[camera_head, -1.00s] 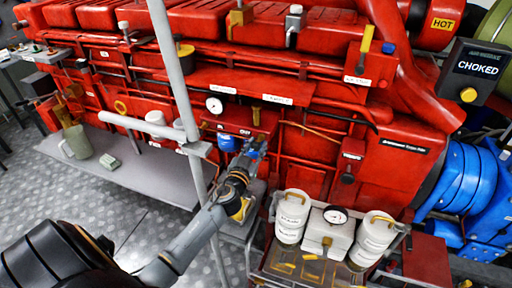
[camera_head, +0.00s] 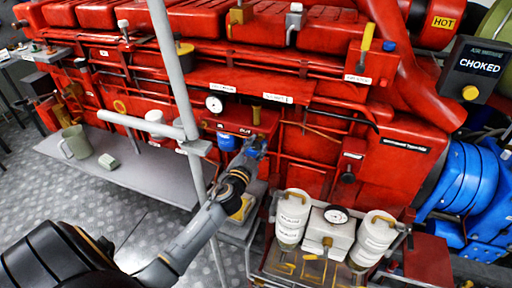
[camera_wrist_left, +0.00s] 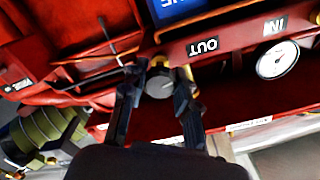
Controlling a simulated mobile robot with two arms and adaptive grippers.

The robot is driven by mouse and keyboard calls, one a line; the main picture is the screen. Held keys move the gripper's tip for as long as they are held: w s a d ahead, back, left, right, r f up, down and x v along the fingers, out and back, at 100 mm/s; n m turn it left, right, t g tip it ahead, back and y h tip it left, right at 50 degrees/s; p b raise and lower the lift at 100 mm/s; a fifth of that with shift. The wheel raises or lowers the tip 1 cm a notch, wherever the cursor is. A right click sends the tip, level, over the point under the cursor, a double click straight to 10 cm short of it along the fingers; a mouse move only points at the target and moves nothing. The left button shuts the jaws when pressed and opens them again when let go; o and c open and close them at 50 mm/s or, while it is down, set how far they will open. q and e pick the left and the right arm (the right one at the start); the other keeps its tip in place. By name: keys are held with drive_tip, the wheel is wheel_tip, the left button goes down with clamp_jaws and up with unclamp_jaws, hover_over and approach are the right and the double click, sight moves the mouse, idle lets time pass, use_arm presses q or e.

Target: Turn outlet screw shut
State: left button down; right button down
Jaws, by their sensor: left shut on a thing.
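The outlet screw (camera_wrist_left: 159,84) is a round grey knob beside the OUT label (camera_wrist_left: 204,46) in the left wrist view. My left gripper (camera_wrist_left: 160,70) has one finger on each side of the knob and is shut on it. In the head view my left gripper (camera_head: 254,148) reaches up to the red block below the gauge, near the OUT label (camera_head: 245,132). The gripper hides the screw there. How far the screw is turned cannot be told. My right gripper is not in view.
A pressure gauge (camera_head: 214,104) and a blue filter bowl (camera_head: 228,143) sit left of the gripper. A grey vertical post (camera_head: 172,65) stands close to the arm. White canisters (camera_head: 292,215) stand on a cart at the lower right. A mug (camera_head: 76,143) stands on the grey ledge.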

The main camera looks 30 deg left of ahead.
use_arm(q)
drive_tip(key=m, duration=0.4)
drive_tip(key=shift+m, duration=0.3)
drive_tip(key=m, duration=1)
drive_tip(key=m+p, duration=0.1)
drive_tip(key=m, duration=0.3)
drive_tip(key=shift+m, duration=0.7)
drive_tip(key=c, duration=1)
unclamp_jaws()
drive_tip(key=shift+s, duration=0.1)
drive_tip(key=v, duration=1.1)
drive_tip(key=shift+s, duration=0.4)
